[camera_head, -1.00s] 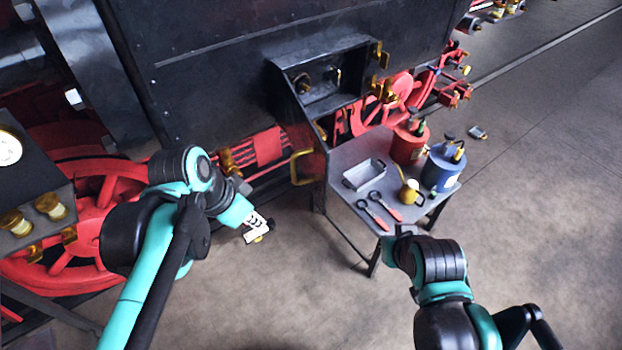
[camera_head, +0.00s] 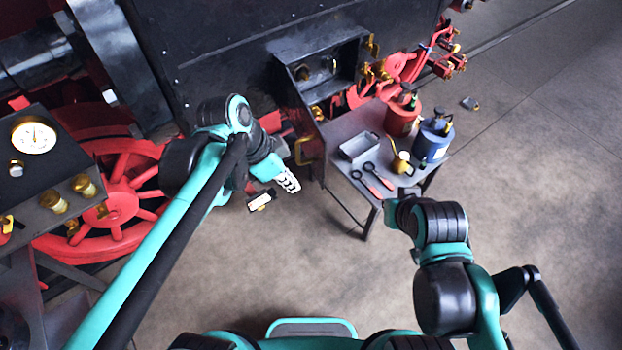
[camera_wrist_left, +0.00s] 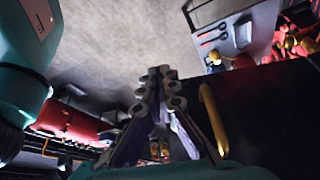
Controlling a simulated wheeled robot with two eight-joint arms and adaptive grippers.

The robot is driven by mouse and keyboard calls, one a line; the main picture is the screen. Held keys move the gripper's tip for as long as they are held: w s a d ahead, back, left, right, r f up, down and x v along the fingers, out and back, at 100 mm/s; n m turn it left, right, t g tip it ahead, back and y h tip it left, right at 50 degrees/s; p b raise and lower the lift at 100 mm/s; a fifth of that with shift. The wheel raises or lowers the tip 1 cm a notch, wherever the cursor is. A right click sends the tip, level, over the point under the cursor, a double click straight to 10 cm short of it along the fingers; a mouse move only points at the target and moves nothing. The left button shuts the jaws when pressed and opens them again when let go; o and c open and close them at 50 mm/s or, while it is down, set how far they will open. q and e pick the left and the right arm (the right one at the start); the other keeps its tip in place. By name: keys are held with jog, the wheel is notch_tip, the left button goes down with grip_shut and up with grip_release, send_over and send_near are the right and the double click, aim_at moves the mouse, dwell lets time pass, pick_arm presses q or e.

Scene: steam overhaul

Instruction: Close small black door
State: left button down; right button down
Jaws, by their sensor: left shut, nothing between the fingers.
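The small black door (camera_head: 297,118) stands swung open from the black box (camera_head: 335,80) on the dark wall, seen nearly edge-on, with its brass handle (camera_head: 303,150) toward me. In the left wrist view the door is a dark panel (camera_wrist_left: 262,112) on the right, with the brass handle (camera_wrist_left: 211,118) just right of the fingers. My left gripper (camera_head: 289,183) is shut and empty, below and slightly left of the handle in the head view. I cannot tell whether it touches the door. My right arm is at lower right; its fingers do not show.
A metal table (camera_head: 345,128) stands right of the door with a grey tray (camera_head: 358,147), a red can (camera_head: 402,120), a blue can (camera_head: 432,140), a brass oil can (camera_head: 401,164) and red-handled tools. Red wheels (camera_head: 120,205) are at left.

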pick_arm(q)
jog(key=d, duration=0.1)
jog(key=w+d+f, duration=0.1)
jog(key=d, duration=0.1)
jog(key=d+f, duration=0.1)
jog(key=shift+w+d+p, duration=0.3)
jog(key=shift+w, duration=0.05)
